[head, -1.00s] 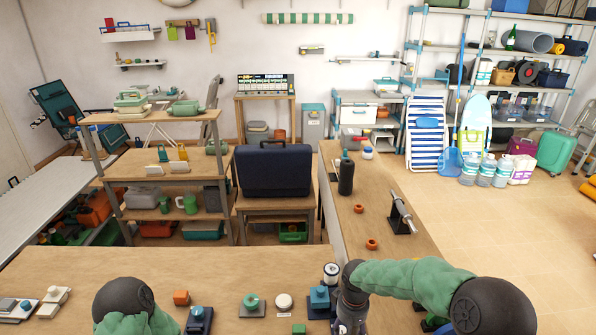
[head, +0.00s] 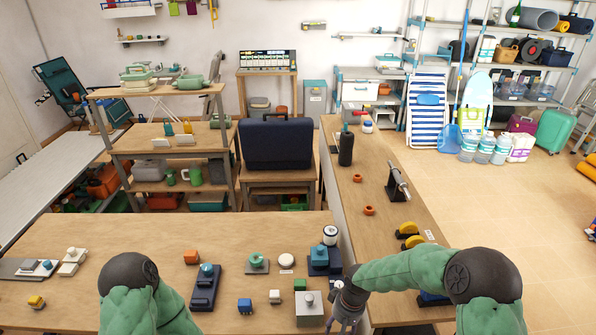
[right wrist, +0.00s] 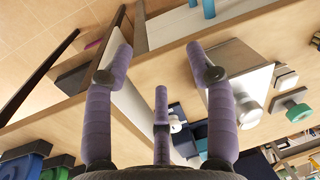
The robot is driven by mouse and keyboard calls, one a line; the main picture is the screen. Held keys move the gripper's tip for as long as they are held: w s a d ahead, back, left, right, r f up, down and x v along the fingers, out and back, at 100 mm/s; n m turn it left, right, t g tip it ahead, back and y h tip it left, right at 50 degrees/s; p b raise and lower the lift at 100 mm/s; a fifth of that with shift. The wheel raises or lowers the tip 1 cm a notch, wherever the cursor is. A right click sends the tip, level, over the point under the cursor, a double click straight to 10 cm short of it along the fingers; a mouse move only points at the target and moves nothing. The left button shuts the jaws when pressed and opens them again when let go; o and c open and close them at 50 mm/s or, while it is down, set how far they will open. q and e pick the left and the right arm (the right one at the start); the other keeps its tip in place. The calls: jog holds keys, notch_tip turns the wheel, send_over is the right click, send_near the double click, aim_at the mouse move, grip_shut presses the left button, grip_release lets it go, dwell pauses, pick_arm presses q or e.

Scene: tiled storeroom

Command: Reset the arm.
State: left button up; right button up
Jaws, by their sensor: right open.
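My right arm comes in from the right in the head view, with its green sleeve bent at a dark elbow. My right gripper (head: 345,318) points down over the right end of the front workbench, beside a grey metal box with a knob (head: 310,311). In the right wrist view the right gripper (right wrist: 158,66) has its purple fingers spread apart, with nothing between them. The metal box (right wrist: 232,62) appears behind the right-hand finger there. Of my left arm only the dark joint and green sleeve show at the bottom left; my left gripper is out of view.
The front workbench (head: 130,235) carries a blue device with a spool (head: 325,259), a dark blue switch block (head: 205,287), an orange block (head: 191,257) and other small parts. A side bench (head: 385,235) holds a black bottle (head: 346,147) and yellow-topped parts (head: 407,229). Open tiled floor lies right.

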jog(key=s+a+f+m+y, duration=0.1)
jog(key=s+f+m, duration=0.1)
jog(key=s+f, duration=0.4)
jog(key=s+a+f+m+y, duration=0.1)
jog(key=s+f+m, duration=0.2)
jog(key=s+f, duration=0.4)
jog(key=s, duration=0.6)
jog(key=shift+a+f+t, duration=0.15)
jog(key=shift+a+t, duration=0.05)
jog(key=shift+t, duration=0.2)
